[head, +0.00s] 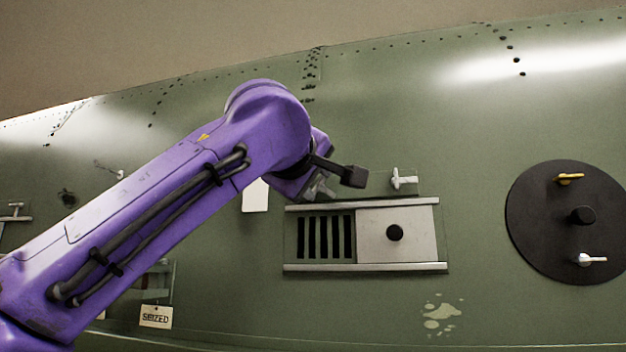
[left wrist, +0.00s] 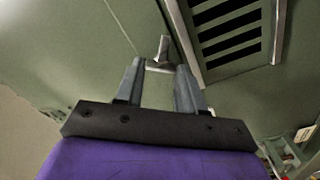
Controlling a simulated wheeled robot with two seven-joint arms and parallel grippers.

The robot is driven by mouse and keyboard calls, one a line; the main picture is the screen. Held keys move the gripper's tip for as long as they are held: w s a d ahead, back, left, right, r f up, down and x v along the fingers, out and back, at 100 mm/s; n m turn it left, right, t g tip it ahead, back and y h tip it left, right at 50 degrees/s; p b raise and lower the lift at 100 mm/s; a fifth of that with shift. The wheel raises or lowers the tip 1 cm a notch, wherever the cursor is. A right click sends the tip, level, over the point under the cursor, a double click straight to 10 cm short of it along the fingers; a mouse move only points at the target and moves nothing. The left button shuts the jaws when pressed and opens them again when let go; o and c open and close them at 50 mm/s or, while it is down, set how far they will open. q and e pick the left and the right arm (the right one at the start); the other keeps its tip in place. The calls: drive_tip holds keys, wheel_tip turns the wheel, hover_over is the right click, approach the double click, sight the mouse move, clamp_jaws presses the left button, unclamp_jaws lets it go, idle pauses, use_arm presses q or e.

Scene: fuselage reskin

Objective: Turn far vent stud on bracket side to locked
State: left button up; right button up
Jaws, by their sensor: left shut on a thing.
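A vent (head: 365,267) with dark slats and a grey sliding cover (head: 375,238) with a black knob is set in the green fuselage skin. A silver winged vent stud (head: 403,180) stands above its top rail on the right. A second vent stud (left wrist: 163,48) shows in the left wrist view, between my fingertips and beside the slats. My left gripper (left wrist: 161,68) is shut on this stud, its fingers spaced apart by it. In the head view the left gripper (head: 323,187) is at the vent's upper left, partly hidden by my purple wrist. My right gripper is out of view.
A round black plate (head: 545,225) with a yellow handle, a white handle and a black knob is at the right. A "SEIZED" tag (head: 156,317) hangs at lower left. A white card (head: 256,195) is beside the vent.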

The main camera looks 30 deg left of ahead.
use_arm(q)
drive_tip(key=shift+f+m+b, duration=0.2)
drive_tip(key=shift+m+b, duration=0.3)
drive_tip(key=shift+b, duration=0.35)
drive_tip(key=shift+m+b, duration=0.6)
drive_tip(key=shift+m, duration=0.1)
drive_tip(key=m, duration=0.2)
drive_tip(key=shift+r+m, duration=0.2)
drive_tip(key=shift+m, duration=0.2)
drive_tip(key=m, duration=0.5)
drive_tip(key=shift+d+m, duration=0.1)
drive_tip(key=shift+m, duration=0.2)
drive_tip(key=o, duration=1)
drive_tip(key=shift+o, duration=0.2)
drive_tip(key=shift+w, duration=0.2)
